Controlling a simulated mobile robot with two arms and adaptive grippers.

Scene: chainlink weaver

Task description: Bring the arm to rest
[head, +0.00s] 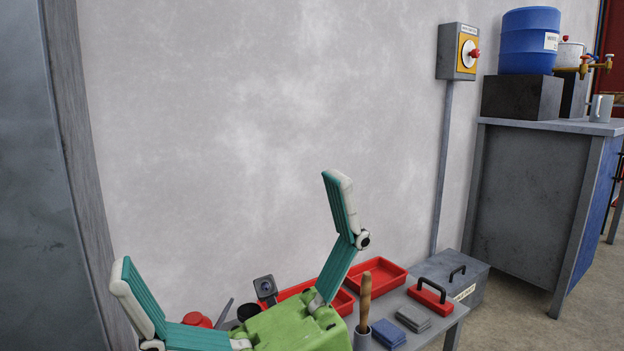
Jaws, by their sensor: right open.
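My right gripper (236,230) rises from the bottom of the head view. Its green body and two teal fingers with pale tips show, spread wide apart. My left gripper is not in view.
A grey metal box (462,280) stands behind. A wall switch box (459,52) and a cabinet with a blue barrel (528,38) are right.

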